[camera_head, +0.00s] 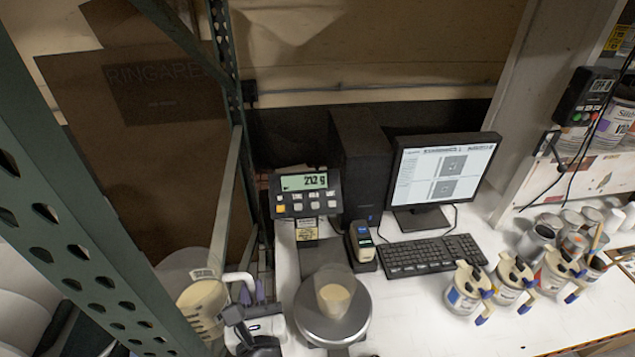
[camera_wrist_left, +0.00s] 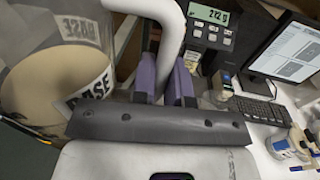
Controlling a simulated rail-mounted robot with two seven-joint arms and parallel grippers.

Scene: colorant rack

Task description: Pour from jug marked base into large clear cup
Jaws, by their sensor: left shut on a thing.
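The jug marked base (camera_head: 203,300) is a clear container with cream liquid, at the lower left in the head view, left of the scale. In the left wrist view the jug (camera_wrist_left: 60,80) fills the left side, its BASE label showing and its white handle (camera_wrist_left: 172,30) between purple fingers. My left gripper (camera_head: 252,291) is shut on that handle. The jug looks close to upright, though its exact tilt is hard to tell. The large clear cup (camera_head: 333,298) stands on the round scale plate (camera_head: 312,323) with some cream liquid in it. My right gripper is not in view.
The scale display (camera_head: 304,182) reads about 212 g. A computer tower, monitor (camera_head: 443,170), keyboard (camera_head: 430,255) and scanner (camera_head: 362,243) stand behind and right. Several colorant containers (camera_head: 464,288) stand at right. A green rack post (camera_head: 80,200) rises beside the jug.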

